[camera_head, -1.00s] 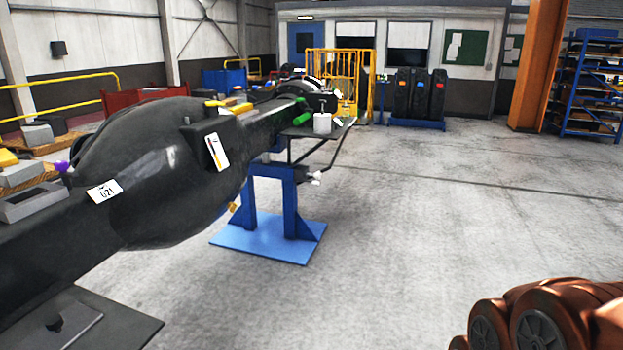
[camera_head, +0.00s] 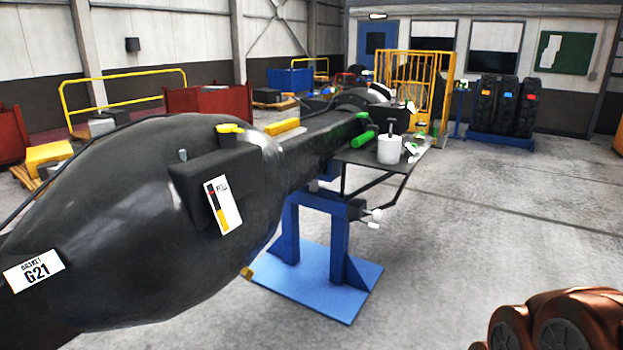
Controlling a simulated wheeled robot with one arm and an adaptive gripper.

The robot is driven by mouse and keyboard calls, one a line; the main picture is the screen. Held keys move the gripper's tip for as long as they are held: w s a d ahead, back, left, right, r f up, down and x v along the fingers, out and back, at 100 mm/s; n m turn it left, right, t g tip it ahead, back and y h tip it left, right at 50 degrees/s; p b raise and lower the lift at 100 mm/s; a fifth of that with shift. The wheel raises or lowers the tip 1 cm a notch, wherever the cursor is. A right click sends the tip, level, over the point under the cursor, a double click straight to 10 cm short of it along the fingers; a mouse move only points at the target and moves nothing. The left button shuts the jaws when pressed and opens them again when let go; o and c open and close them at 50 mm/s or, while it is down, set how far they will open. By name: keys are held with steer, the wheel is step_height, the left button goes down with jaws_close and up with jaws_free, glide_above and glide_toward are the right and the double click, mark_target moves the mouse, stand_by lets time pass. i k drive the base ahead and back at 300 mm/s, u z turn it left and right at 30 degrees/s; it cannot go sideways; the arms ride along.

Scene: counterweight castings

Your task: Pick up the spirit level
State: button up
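A yellow bar (camera_head: 282,127) lies on top of the dark casting, where its bulged body meets the narrower beam. It may be the spirit level, but no vial shows at this size. A smaller yellow piece (camera_head: 229,128) sits on top of that block. A green cylindrical item (camera_head: 364,138) lies farther along the beam. My gripper is out of view; only copper-coloured parts of my arm show at the lower right.
A blue stand (camera_head: 338,255) with a wide base plate supports the casting. A small side shelf (camera_head: 362,160) juts right, holding a white canister (camera_head: 389,150). A yellow cage (camera_head: 398,75) stands behind. The grey floor to the right is clear.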

mark_target(274, 130)
steer(key=u, duration=0.3)
steer(key=i, duration=0.85)
steer(key=z, duration=1.1)
steer(key=i, duration=4.35)
steer(key=u, duration=2.8)
